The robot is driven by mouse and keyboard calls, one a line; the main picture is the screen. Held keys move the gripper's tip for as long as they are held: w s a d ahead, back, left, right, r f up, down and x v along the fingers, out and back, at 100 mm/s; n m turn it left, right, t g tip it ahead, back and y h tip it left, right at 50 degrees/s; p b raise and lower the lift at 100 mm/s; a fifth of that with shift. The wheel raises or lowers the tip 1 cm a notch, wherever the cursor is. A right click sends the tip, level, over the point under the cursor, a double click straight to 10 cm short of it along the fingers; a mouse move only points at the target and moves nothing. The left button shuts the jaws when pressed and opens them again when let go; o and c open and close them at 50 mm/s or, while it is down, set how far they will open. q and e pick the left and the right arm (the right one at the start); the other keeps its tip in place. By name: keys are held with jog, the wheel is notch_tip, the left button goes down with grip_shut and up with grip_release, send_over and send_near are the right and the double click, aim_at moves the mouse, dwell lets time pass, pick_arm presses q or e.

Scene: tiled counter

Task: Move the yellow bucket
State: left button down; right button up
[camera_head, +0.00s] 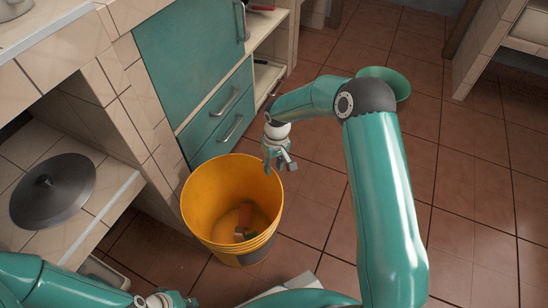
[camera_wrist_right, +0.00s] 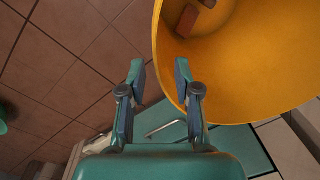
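The yellow bucket (camera_head: 205,200) stands upright on the floor beside the counter, with a few small brown and grey-green pieces inside. In the right wrist view the bucket (camera_wrist_right: 245,75) fills the upper right. My right gripper (camera_head: 279,163) is at the bucket's upper right rim. In the wrist view its fingers (camera_wrist_right: 160,76) are open, and the rim's edge passes between them in the picture, with one finger over the bucket's opening. Contact cannot be told. My left gripper (camera_head: 168,301) is at the bottom edge, left of and below the bucket, partly cut off.
A green container (camera_head: 390,80) stands on the floor behind my right arm. Teal drawers (camera_head: 218,120) with metal handles are behind the bucket. A grey pot lid (camera_head: 52,190) lies on a tiled shelf at left. The tiled floor at right is mostly clear.

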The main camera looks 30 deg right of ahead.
aim_at(273, 173)
jog(key=shift+a+f+b, duration=0.1)
jog(key=shift+f+b, duration=0.35)
jog(key=shift+f, duration=1.6)
grip_shut()
